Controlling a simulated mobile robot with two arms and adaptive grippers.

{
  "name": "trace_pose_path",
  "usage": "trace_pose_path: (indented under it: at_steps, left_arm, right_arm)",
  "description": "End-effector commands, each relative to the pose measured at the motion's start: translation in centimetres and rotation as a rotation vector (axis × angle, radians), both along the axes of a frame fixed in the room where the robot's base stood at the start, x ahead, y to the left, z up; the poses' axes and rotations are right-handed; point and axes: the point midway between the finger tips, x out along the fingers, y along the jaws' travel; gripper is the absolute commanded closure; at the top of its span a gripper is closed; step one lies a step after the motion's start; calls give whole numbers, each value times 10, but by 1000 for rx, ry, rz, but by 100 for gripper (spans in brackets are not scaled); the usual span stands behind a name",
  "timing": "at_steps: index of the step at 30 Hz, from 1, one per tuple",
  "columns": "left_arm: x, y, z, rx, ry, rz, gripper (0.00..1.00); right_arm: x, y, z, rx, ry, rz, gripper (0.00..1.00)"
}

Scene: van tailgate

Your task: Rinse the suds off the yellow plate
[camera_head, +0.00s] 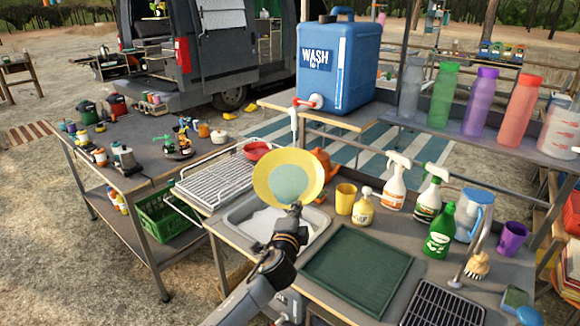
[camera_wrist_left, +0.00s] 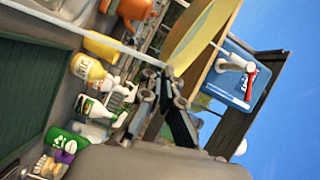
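The yellow plate (camera_head: 262,184) is held up, tilted with its face toward the head camera, above the back of the sink (camera_head: 240,215). A pale grey-green round patch covers its middle; I cannot tell whether this is suds. My left gripper (camera_head: 294,210) is shut on the plate's lower rim. In the left wrist view the gripper (camera_wrist_left: 168,80) meets the edge of the plate (camera_wrist_left: 203,35). The blue wash tank (camera_head: 352,75) stands behind the plate, its tap (camera_head: 316,101) with a red lever above and apart from the plate. My right gripper is not in view.
White suds lie in the sink. A wire rack (camera_head: 215,180) with a red bowl (camera_head: 257,150) is left of it. A yellow cup (camera_head: 345,198), soap bottle (camera_head: 363,207) and spray bottles (camera_head: 395,182) stand right. The green mat (camera_head: 358,270) in front is clear.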

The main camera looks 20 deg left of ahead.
Motion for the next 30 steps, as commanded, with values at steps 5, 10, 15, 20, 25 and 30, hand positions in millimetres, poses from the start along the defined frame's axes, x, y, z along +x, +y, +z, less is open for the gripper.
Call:
trace_pose_path:
  at_steps: [5, 10, 15, 20, 25, 30]
  left_arm:
    - [-10, -3, 14, 0, -2, -1, 100]
    - [-23, -7, 24, -1, 0, -1, 100]
    - [-36, -10, 34, 0, -1, -1, 100]
    - [-46, -13, 41, 0, -1, -1, 100]
    - [-48, -13, 42, 0, -2, -1, 100]
    - [-48, -13, 41, 0, -2, -1, 100]
  right_arm:
    - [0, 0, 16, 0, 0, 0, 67]
    - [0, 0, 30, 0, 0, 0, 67]
    - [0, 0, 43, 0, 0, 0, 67]
    - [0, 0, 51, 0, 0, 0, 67]
    - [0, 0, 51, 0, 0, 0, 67]
    - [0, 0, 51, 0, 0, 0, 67]
